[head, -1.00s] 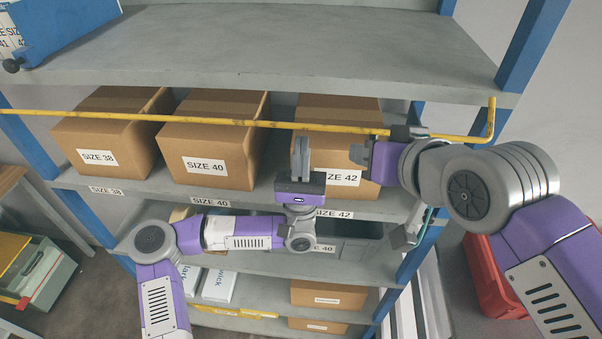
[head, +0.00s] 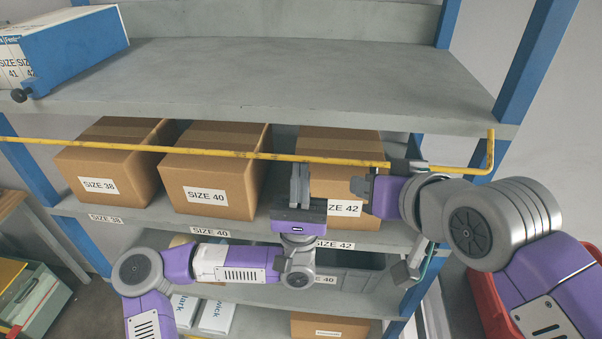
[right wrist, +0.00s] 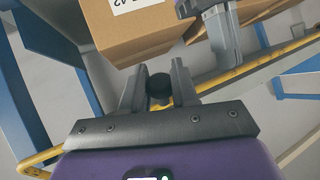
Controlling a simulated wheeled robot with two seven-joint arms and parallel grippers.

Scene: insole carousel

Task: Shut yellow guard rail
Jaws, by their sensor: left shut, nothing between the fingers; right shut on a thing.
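The yellow guard rail (head: 235,153) runs across the front of the middle shelf, at about the height of the box tops. Its right end bends upward in front of the upper shelf's edge. My right gripper (head: 385,172) is shut on the rail near that bent end; in the right wrist view its fingers (right wrist: 158,90) stand on both sides of a dark round knob (right wrist: 159,84), with the rail (right wrist: 265,68) beyond. My left gripper (head: 299,185) is shut and empty, fingers upward, just below the rail and in front of the SIZE 42 box.
Boxes marked SIZE 38 (head: 110,168), SIZE 40 (head: 213,180) and SIZE 42 (head: 342,188) stand on the middle shelf behind the rail. A blue box (head: 75,50) sits at the upper shelf's left. Blue posts (head: 535,60) frame the rack. A red bin (head: 490,300) stands right.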

